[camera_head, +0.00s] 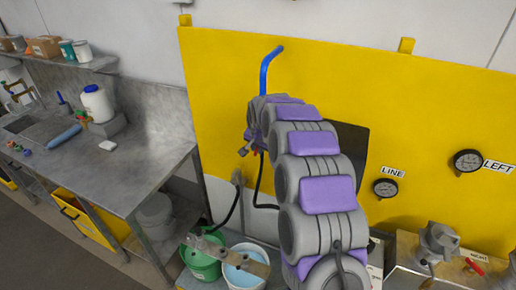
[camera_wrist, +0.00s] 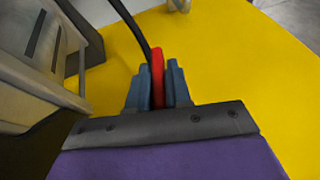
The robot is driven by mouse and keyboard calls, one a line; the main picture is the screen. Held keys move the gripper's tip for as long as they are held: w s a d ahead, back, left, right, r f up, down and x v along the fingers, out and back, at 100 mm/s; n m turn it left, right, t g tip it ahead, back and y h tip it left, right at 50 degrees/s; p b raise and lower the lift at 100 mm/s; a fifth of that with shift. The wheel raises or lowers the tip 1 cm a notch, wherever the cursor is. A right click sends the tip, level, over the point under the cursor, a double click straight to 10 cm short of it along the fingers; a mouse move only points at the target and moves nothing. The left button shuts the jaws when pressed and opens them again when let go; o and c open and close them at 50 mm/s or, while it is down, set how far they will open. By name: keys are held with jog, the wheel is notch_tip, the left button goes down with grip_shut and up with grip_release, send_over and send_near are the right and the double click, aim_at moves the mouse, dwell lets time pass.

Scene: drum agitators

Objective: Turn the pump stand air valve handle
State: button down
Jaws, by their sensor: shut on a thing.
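The air valve handle (camera_wrist: 157,70) is a red lever standing against the yellow panel in the wrist view. My gripper (camera_wrist: 157,88) has its two blue-grey fingers closed on either side of this handle. In the head view my gripper (camera_head: 249,147) is at the yellow panel, left of its middle, largely behind my grey and purple arm. Only a small red bit shows beside it there. The valve body is hidden.
The yellow panel (camera_head: 220,90) carries a blue pipe (camera_head: 268,68) and two gauges, LINE (camera_head: 385,188) and LEFT (camera_head: 467,161). A black hose (camera_wrist: 132,25) runs close to the handle. Green (camera_head: 200,262) and pale blue (camera_head: 244,272) buckets stand below. A metal bench (camera_head: 130,180) is at left.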

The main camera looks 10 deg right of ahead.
jog(key=shift+f+g+h+b, duration=0.3)
jog(key=shift+g+h+b, duration=0.3)
jog(key=shift+h, duration=0.2)
jog(key=shift+a+r+n+g+h, duration=0.1)
jog(key=shift+n+g+h, duration=0.2)
jog(key=shift+h, duration=0.1)
jog(key=c, duration=1.1)
grip_release()
jog(key=shift+a, duration=0.1)
jog(key=shift+c, duration=0.2)
jog(key=shift+r, duration=0.1)
jog(key=b+v, duration=0.1)
jog(key=v, duration=1.6)
jog(key=shift+a+b, duration=0.15)
jog(key=shift+b, duration=0.25)
